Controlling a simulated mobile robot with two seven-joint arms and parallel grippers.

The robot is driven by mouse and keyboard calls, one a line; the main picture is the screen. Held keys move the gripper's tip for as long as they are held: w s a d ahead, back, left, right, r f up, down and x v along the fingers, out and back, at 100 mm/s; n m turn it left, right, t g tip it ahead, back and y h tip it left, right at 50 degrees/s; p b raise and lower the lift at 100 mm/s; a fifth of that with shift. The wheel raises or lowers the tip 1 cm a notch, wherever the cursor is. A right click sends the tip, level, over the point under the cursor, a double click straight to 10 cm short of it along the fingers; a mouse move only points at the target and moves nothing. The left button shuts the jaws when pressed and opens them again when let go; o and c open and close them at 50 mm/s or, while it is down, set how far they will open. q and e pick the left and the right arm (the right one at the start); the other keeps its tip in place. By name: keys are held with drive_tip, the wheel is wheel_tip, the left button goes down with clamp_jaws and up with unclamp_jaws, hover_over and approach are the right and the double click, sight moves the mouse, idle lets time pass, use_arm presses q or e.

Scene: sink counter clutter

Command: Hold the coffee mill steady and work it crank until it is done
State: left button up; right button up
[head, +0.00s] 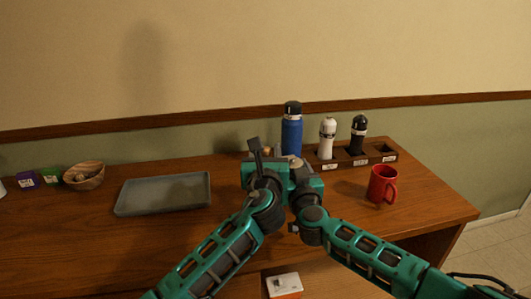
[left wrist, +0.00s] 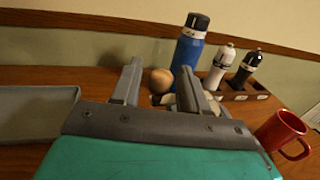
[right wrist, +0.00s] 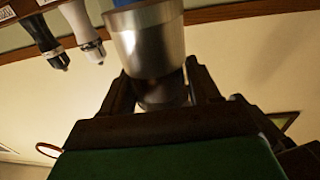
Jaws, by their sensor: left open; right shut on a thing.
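The coffee mill (right wrist: 148,40) shows in the right wrist view as a silver metal cylinder, upside down in that picture. My right gripper (right wrist: 156,78) is shut around its body. In the left wrist view the round wooden crank knob (left wrist: 161,80) shows between the two fingers of my left gripper (left wrist: 160,68), which is open. Some of the mill's metal shows low behind those fingers. In the head view my left gripper (head: 257,148) and right gripper (head: 297,167) are close together and hide most of the mill. I cannot tell whether the left fingers touch the knob.
A blue bottle (head: 291,134) stands just behind the grippers. White (head: 327,138) and black (head: 358,135) mills stand in a dark rack (head: 378,155). A red mug (head: 382,184) is at the right. A grey tray (head: 135,199) and wooden bowl (head: 84,177) are at the left.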

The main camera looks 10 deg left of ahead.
use_arm(q)
drive_tip(key=shift+c, duration=0.4)
clamp_jaws()
drive_tip(key=shift+w+a+h, duration=0.1)
drive_tip(key=shift+h, duration=0.2)
drive_tip(key=w+m+g+h, duration=0.7)
drive_tip(key=m+h, duration=0.5)
drive_tip(key=h, duration=0.3)
drive_tip(key=shift+d+g+h, duration=0.3)
drive_tip(key=shift+d+h, duration=0.1)
drive_tip(key=shift+d+m+g, duration=0.1)
drive_tip(key=shift+m+g, duration=0.2)
drive_tip(key=shift+g, duration=0.1)
